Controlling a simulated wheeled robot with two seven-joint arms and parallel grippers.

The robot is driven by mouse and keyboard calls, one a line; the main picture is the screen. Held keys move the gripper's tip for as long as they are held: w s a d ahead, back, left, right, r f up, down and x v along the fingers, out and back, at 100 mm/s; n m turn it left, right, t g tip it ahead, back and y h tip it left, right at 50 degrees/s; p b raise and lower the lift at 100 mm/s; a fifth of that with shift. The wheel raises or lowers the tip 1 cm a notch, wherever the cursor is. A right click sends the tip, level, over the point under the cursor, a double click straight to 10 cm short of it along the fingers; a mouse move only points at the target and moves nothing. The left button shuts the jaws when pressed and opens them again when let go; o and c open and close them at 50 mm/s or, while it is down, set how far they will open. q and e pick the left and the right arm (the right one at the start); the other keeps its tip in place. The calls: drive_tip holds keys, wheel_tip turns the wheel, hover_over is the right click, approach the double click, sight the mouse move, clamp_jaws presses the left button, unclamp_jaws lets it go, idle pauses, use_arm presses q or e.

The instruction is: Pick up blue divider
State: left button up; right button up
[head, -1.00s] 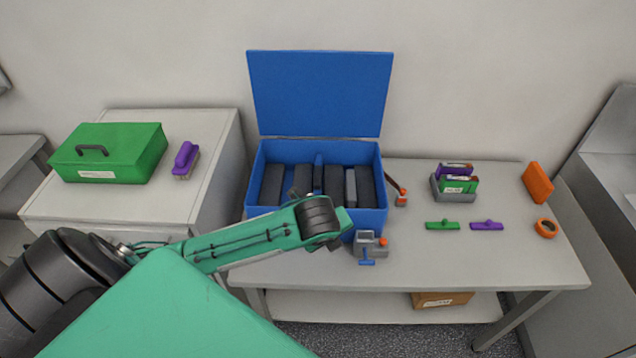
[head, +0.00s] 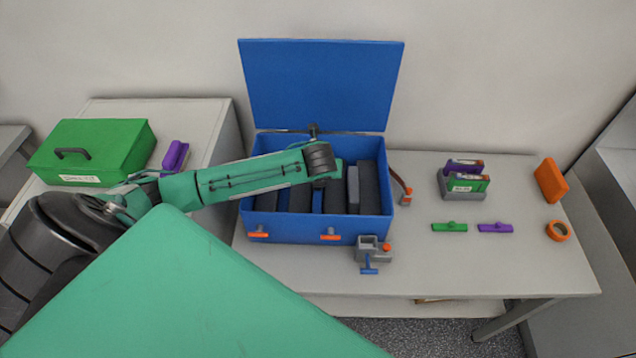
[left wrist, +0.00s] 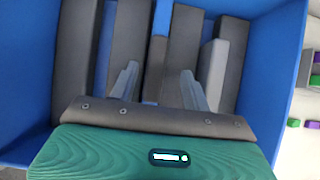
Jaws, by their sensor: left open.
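The blue divider (left wrist: 162,17) stands upright between dark grey blocks inside the open blue box (head: 258,230). In the head view the near end of the divider (head: 317,201) shows just below my left arm, which covers the rest. My left gripper (left wrist: 160,67) is over the box with its two fingers apart, one on each side of the divider's line. Nothing is seen between the fingertips. A dark block partly fills the view between them, and I cannot tell how high they are above the divider. My right gripper is in no view.
The box lid (head: 320,85) stands open behind. A grey clamp (head: 372,250) sits at the box's front right corner, and a strap (head: 401,187) is at its right side. Small green and purple parts lie farther right. The table front (head: 480,270) is clear.

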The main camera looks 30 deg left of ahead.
use_arm(q)
drive_tip(key=shift+w+a+f+p, duration=0.2)
drive_tip(key=shift+a+f+p, duration=0.05)
drive_tip(key=shift+f+p, duration=0.25)
drive_tip(key=p+x, duration=0.1)
drive_tip(key=x, duration=0.2)
drive_tip(key=shift+a+f, duration=0.15)
drive_tip(key=shift+a, duration=0.1)
drive_tip(key=shift+w+f, duration=0.1)
drive_tip(key=shift+f, duration=0.3)
drive_tip(key=shift+a, duration=0.1)
drive_tip(key=c, duration=0.5)
clamp_jaws()
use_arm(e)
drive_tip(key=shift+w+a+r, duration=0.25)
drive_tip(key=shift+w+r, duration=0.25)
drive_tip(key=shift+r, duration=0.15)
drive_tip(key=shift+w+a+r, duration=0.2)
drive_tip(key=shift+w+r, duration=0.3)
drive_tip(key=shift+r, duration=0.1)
